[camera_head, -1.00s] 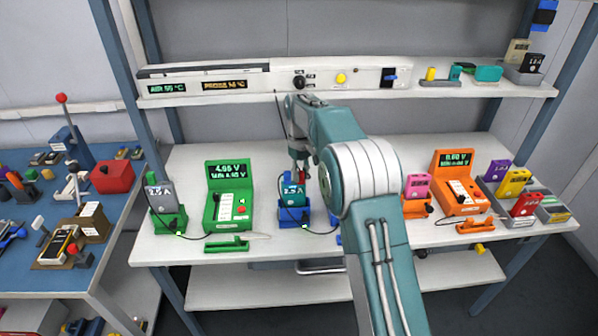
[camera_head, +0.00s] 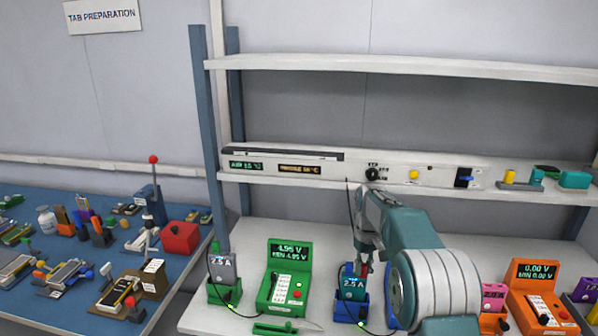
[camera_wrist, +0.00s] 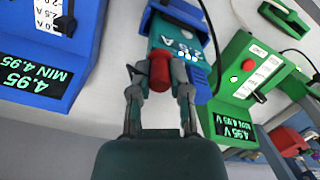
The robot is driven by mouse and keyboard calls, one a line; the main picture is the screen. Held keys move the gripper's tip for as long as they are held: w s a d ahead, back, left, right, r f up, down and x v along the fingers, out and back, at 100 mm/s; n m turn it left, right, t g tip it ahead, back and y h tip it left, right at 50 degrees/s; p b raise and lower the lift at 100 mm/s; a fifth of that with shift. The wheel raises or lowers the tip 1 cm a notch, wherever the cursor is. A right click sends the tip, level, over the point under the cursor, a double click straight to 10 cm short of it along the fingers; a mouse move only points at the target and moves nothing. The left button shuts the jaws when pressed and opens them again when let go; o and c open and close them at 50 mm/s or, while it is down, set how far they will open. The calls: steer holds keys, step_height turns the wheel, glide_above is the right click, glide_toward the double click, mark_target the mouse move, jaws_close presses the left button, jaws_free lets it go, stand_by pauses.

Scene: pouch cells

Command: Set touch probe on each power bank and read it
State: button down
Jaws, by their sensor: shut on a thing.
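My gripper (camera_wrist: 161,85) is shut on a red probe (camera_wrist: 159,72). The probe is against or just over the end of the teal power bank (camera_wrist: 178,32), marked 2.5 A; I cannot tell if they touch. This bank also shows in the head view (camera_head: 351,283), standing in a blue cradle (camera_head: 346,307), beside my gripper (camera_head: 364,263). The blue meter (camera_wrist: 45,65) reads 4.95, MIN 4.95. The green meter (camera_head: 283,285) reads 4.95 V, MIN 4.95 V. A grey power bank (camera_head: 223,270) stands in a green cradle (camera_head: 222,293). The orange meter (camera_head: 540,300) reads 0.00 V.
A pink power bank (camera_head: 493,297) stands right of my arm. A green probe rest (camera_head: 275,327) lies before the green meter. Black cables loop beside the cradles. A shelf (camera_head: 400,190) with controls runs above the bench. A blue bench (camera_head: 60,205) with tools stands at left.

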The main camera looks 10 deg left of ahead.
stand_by(0.3)
steer(key=shift+w+r, duration=0.2)
steer(key=shift+r, duration=1.3)
steer(key=shift+w+r, duration=0.2)
steer(key=shift+r, duration=1.25)
